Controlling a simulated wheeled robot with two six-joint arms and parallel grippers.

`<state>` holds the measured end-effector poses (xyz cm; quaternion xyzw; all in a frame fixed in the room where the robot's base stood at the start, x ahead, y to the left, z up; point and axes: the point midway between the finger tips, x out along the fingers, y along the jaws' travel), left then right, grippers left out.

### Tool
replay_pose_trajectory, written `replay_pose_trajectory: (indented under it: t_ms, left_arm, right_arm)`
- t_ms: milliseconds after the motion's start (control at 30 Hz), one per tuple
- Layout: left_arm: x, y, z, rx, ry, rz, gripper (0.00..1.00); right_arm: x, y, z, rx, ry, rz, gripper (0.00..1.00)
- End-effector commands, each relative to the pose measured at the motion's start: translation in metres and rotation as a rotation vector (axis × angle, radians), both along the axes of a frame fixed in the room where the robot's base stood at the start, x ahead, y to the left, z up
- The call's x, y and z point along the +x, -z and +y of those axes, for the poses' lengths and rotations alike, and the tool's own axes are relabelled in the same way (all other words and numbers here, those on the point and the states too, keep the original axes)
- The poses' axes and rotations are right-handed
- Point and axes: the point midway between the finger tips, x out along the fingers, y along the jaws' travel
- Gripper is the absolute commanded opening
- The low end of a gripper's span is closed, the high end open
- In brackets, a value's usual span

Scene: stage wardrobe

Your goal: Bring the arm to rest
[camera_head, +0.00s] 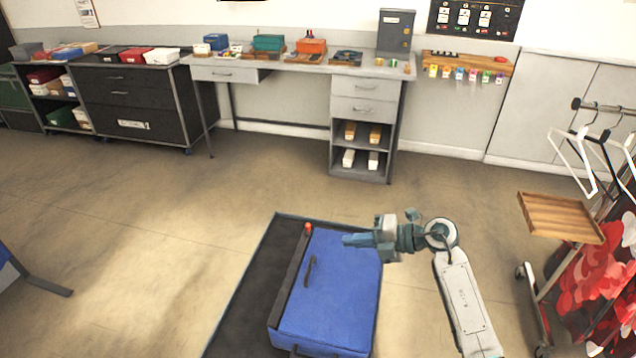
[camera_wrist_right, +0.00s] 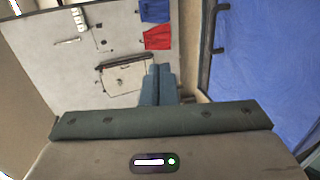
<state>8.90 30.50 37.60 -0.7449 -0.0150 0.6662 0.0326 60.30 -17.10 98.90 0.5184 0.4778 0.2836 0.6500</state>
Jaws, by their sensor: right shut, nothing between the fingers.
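My right gripper (camera_head: 346,240) reaches in from the right in the head view, over the upper part of a blue case. It is shut and empty. Its closed fingers also show in the middle of the right wrist view (camera_wrist_right: 158,82). The right arm is bent, with its white link running down to the bottom edge. My left gripper is not in view.
The blue case (camera_head: 330,300) lies on a dark base (camera_head: 245,300) below the gripper. A wooden-topped cart (camera_head: 560,217) and a rack with hangers stand at right. A desk (camera_head: 290,66) and dark drawers (camera_head: 135,100) line the wall. The floor between is clear.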

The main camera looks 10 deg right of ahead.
Motion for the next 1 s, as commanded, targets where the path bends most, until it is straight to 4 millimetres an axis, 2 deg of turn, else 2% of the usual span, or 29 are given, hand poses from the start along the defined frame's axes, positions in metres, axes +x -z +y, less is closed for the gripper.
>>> replay_pose_trajectory:
  t_ms: [167, 267, 367, 500, 633, 733, 833, 1000]
  left_arm:
    - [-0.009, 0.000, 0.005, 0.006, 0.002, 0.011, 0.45]
    - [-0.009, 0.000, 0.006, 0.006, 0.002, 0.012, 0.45]
    - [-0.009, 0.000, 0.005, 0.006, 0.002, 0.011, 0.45]
    - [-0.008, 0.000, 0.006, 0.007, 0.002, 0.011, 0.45]
    - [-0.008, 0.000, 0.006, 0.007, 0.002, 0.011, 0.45]
    - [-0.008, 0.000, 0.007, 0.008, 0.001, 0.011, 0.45]
    - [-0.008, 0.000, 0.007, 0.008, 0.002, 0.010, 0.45]
    - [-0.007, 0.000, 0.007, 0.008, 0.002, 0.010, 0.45]
  right_arm:
    - [-0.001, -0.006, 0.003, 0.040, 0.020, -0.025, 0.00]
    - [-0.002, -0.022, 0.008, 0.146, 0.077, -0.082, 0.00]
    - [-0.006, -0.047, 0.008, 0.311, 0.184, -0.157, 0.00]
    - [-0.014, -0.082, -0.011, 0.561, 0.389, -0.225, 0.00]
    - [-0.024, -0.100, -0.045, 0.767, 0.613, -0.232, 0.00]
    - [-0.035, -0.100, -0.075, 0.904, 0.805, -0.193, 0.00]
    - [-0.049, -0.088, -0.106, 1.010, 1.006, -0.118, 0.00]
    - [-0.085, -0.043, -0.146, 1.115, 1.355, 0.095, 0.00]
